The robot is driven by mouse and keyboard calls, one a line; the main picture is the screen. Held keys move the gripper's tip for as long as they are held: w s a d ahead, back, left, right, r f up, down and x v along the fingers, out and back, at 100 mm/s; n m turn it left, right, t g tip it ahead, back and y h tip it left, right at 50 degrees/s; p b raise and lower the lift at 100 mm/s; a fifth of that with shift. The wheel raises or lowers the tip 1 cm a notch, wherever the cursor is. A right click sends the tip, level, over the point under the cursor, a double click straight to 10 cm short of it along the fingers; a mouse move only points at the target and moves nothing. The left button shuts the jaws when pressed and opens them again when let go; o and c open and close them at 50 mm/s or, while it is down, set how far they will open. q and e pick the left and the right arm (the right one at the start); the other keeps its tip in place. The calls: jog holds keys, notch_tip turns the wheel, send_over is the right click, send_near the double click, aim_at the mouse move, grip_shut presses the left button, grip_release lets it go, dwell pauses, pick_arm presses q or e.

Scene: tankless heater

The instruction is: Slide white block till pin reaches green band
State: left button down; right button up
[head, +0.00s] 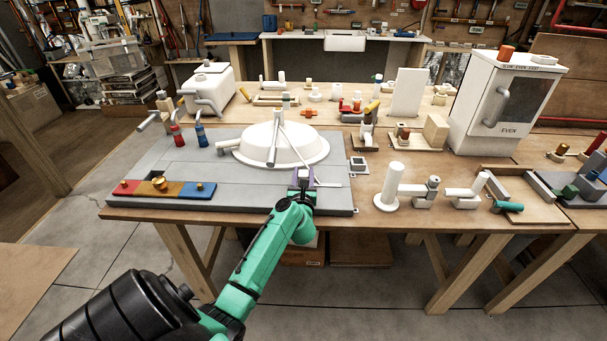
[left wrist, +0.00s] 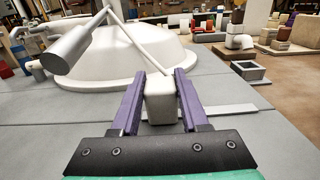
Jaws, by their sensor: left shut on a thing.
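A small white block (left wrist: 160,101) stands between the two purple fingers of my left gripper (left wrist: 158,95), which is shut on it. In the head view my left gripper (head: 303,178) is at the front right of the grey board, and the block is mostly hidden there. A pale flat strip (left wrist: 230,111) runs sideways beside the block, low on the board. A thin white rod (left wrist: 141,42) slopes from near the block up to the post over a white dome (head: 260,146). I cannot make out the pin or a green band. My right gripper is not in view.
The grey board (head: 240,182) lies on a wooden table. A red, orange and blue bar (head: 160,192) is at its front left, with red and blue valve handles behind. White pipe pieces (head: 393,185) stand to the right. The board's front middle is clear.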

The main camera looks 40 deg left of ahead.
aim_at(319, 186)
pick_arm(q)
jog(key=w+d, duration=0.1)
jog(key=w+d+b, duration=0.1)
jog(key=d, duration=0.1)
jog(key=shift+w+d+f, duration=0.15)
jog(key=shift+w+d, duration=0.35)
jog(key=shift+c, duration=2)
grip_release()
jog(key=shift+s, duration=0.1)
